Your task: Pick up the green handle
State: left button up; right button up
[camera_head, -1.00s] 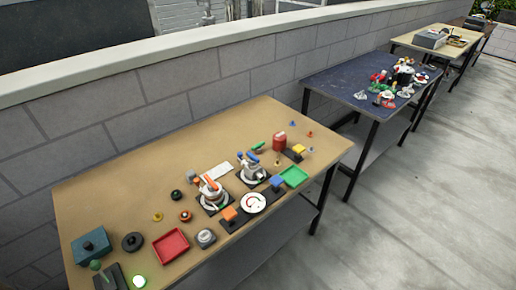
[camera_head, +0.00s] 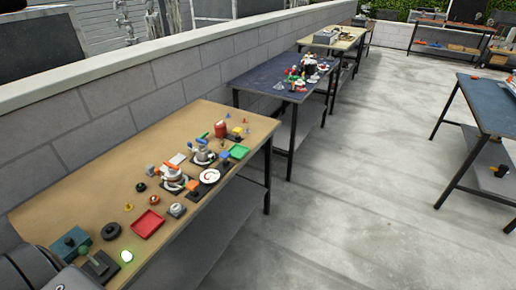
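Small green parts show on the near brown-topped table (camera_head: 95,165), too small to tell apart well. A thin green part (camera_head: 204,135) lies near the red canister (camera_head: 220,130). A dark green knob (camera_head: 83,250) stands on a black base (camera_head: 101,267) at the table's near left end. I cannot tell for sure which is the green handle. A grey rounded part of my own body shows at the lower left corner. No gripper fingers are in view.
The table also carries a red tray (camera_head: 148,224), a green tray (camera_head: 239,152), a teal box (camera_head: 71,243) and a lit white-green button (camera_head: 127,256). A block wall (camera_head: 110,120) runs behind. A blue-topped table (camera_head: 268,82) stands beyond. Concrete floor (camera_head: 350,190) lies open to the right.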

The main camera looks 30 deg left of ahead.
aim_at(204, 135)
jog(key=z, duration=0.35)
jog(key=k, duration=0.5)
jog(key=z, duration=0.4)
jog(key=i, duration=1.95)
jog(key=u, duration=0.4)
jog(key=i, duration=1.95)
jog(key=u, duration=1.3)
jog(key=i, duration=1)
jog(key=u, duration=1.15)
